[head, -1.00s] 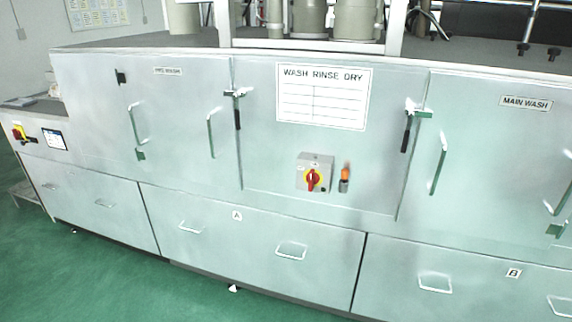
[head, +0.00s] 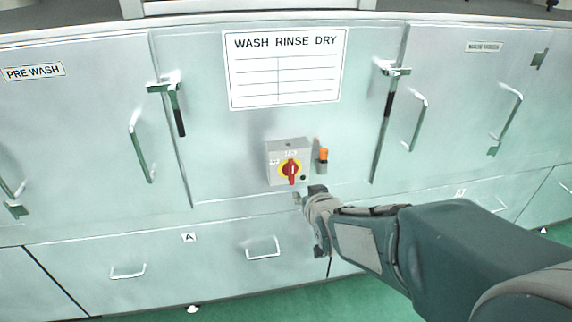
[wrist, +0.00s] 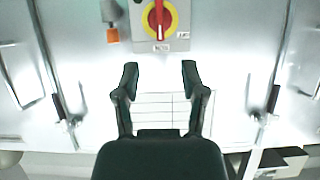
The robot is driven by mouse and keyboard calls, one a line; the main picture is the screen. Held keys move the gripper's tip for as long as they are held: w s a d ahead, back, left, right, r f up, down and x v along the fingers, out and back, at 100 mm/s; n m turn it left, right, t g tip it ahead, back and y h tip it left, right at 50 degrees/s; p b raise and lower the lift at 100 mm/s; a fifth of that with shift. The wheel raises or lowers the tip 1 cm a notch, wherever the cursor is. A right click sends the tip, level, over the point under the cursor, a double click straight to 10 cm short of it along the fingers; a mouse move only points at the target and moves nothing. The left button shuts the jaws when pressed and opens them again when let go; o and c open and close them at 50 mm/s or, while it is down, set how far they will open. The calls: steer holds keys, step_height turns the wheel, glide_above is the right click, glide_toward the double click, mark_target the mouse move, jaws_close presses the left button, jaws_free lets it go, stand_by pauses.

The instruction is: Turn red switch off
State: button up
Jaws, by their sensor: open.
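The red switch (head: 291,172) is a rotary handle on a yellow disc, on the front of a grey box (head: 274,150) fixed to the machine's middle panel. Its handle stands roughly vertical. My gripper (head: 308,194) is just below and right of the box in the head view, apart from the switch as far as I can tell. In the wrist view, my gripper (wrist: 160,75) has two dark fingers spread apart with nothing between them. There the red switch (wrist: 158,18) shows beyond the fingertips at the top edge, partly cut off.
An orange-capped fitting (head: 323,160) sits right of the box and also shows in the wrist view (wrist: 112,32). A WASH RINSE DRY chart (head: 285,70) is above. Door latches (head: 178,105) and handles (head: 420,122) stick out on both sides. A drawer handle (head: 262,249) is below.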

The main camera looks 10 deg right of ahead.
mark_target(294, 171)
steer(key=w+f+t, duration=0.1)
steer(key=w, duration=0.4)
steer(key=w+f+t, duration=0.2)
steer(key=w, duration=0.3)
steer(key=w+f+t, duration=0.2)
steer(key=w, duration=0.3)
steer(key=shift+d, duration=0.1)
steer(key=shift+w+a, duration=0.2)
steer(key=shift+w, duration=0.4)
steer(key=shift+d, duration=0.1)
jaws_close()
